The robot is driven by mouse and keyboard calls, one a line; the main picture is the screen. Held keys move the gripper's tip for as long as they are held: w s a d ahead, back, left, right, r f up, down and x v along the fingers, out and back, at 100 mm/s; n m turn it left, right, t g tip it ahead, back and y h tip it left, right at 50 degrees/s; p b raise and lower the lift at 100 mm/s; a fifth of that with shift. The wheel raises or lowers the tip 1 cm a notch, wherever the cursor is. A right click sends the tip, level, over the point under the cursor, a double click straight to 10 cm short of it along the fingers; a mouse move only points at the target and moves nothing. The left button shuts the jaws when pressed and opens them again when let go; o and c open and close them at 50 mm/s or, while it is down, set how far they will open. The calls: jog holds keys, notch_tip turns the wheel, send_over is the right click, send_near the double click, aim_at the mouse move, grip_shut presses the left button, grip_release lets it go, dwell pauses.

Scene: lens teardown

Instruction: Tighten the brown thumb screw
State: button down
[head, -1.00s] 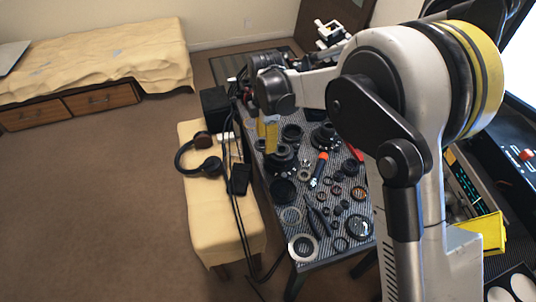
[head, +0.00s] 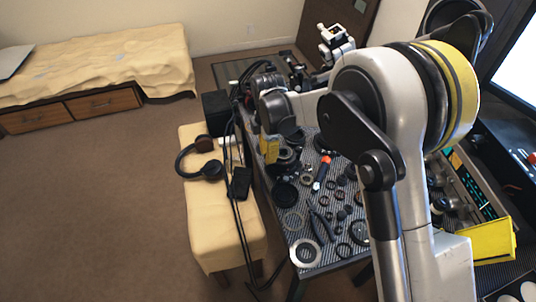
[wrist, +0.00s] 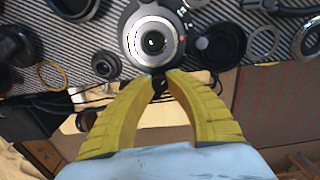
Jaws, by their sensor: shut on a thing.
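A black lens (wrist: 153,43) with a silver ring stands on the striped table top, at the upper middle of the wrist view. It also shows in the head view (head: 288,158), partly behind my gripper. My gripper (wrist: 159,80) has its yellow fingertips closed at the near side of the lens. A small dark piece, the thumb screw (wrist: 158,89), shows between the fingertips; its brown colour is not clear and most of it is hidden. In the head view my gripper (head: 270,150) points down beside the lens.
Several rings, caps and tools crowd the striped table (head: 283,205), including an orange-tipped tool (head: 322,170) and a white ring (head: 305,252). A cream bench (head: 195,225) with headphones (head: 200,165) and hanging black cables stands to the left. Carpet beyond is clear.

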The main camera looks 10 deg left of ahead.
jog(key=shift+m, duration=0.4)
jog(key=shift+m+p, duration=0.5)
jog(key=shift+m, duration=2.2)
jog(key=c, duration=1.3)
grip_release()
jog(key=shift+o, duration=0.2)
notch_tip(320, 180, up, 12)
